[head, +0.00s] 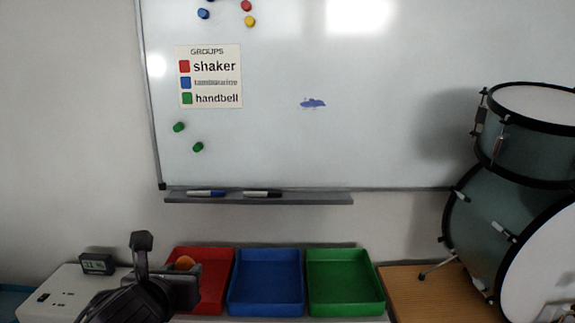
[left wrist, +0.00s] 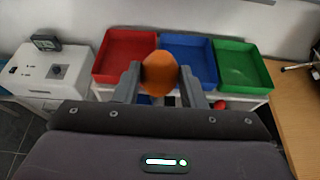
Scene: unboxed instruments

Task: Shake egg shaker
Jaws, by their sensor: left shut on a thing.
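An orange egg shaker (left wrist: 159,73) is held between the fingers of my left gripper (left wrist: 159,82) in the left wrist view. In the head view only a small part of the egg shaker (head: 184,262) shows behind my left gripper (head: 168,268), in front of the red tray. The gripper is shut on the egg and appears raised above the table. My right gripper is in neither view.
A red tray (head: 214,295), a blue tray (head: 266,306) and a green tray (head: 345,308) stand in a row below the whiteboard (head: 300,140). A white cabinet with a small clock (head: 97,263) is at left. Drums (head: 480,225) stand at right by a wooden surface (head: 405,290).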

